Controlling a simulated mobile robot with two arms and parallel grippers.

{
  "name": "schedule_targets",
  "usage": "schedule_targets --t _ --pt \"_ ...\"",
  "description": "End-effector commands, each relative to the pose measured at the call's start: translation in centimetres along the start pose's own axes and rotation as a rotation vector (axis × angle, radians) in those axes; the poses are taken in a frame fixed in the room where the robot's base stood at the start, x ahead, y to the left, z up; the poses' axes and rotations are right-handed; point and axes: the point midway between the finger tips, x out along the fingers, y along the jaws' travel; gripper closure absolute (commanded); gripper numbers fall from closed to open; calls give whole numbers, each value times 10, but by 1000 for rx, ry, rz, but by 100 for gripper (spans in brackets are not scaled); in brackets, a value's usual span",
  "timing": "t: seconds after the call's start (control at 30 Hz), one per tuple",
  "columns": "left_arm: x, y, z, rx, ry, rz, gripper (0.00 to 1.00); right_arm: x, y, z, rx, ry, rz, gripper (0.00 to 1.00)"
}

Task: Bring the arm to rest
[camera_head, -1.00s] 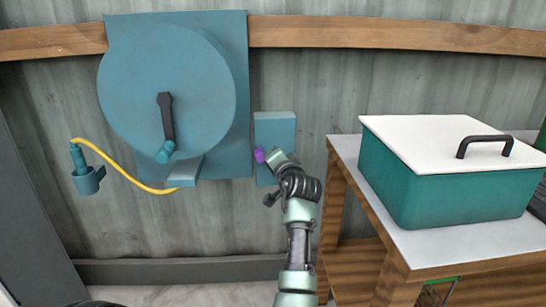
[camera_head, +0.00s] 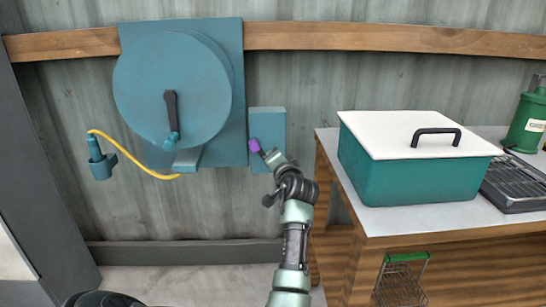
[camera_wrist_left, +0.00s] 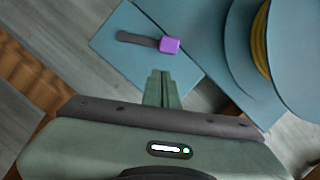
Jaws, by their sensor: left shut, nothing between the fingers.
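My left arm rises from the bottom middle of the head view. Its gripper (camera_head: 269,156) is shut and empty in front of the blue wall box (camera_head: 268,123). A purple knob (camera_head: 254,145) shows just up and left of the fingertips. In the left wrist view the shut fingers (camera_wrist_left: 160,77) point toward the box plate (camera_wrist_left: 112,45). There the purple knob (camera_wrist_left: 169,46) sits at the end of a dark lever (camera_wrist_left: 137,39), with a gap between it and the fingertips. My right gripper is not in view.
A blue hose reel (camera_head: 180,85) with a crank hangs on the wall at left, its yellow hose (camera_head: 130,157) running to a nozzle holder (camera_head: 101,166). At right a table (camera_head: 400,222) bears a lidded teal bin (camera_head: 410,175), a black rack (camera_head: 518,182) and a green canister (camera_head: 527,122).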

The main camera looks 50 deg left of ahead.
Motion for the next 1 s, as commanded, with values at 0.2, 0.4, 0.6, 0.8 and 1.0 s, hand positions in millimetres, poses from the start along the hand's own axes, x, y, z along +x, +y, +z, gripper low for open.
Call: schedule_targets --t 0.2,0.4,0.6,0.8,1.0 --pt "0 0 0 0 0 0 100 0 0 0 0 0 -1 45" --pt "0 0 0 0 1 0 100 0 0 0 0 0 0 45" --pt "-6 13 8 -4 5 23 100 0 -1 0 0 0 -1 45" --pt "-54 101 57 -36 21 224 100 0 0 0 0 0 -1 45" --pt "-146 205 125 -57 -19 545 100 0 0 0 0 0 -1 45"
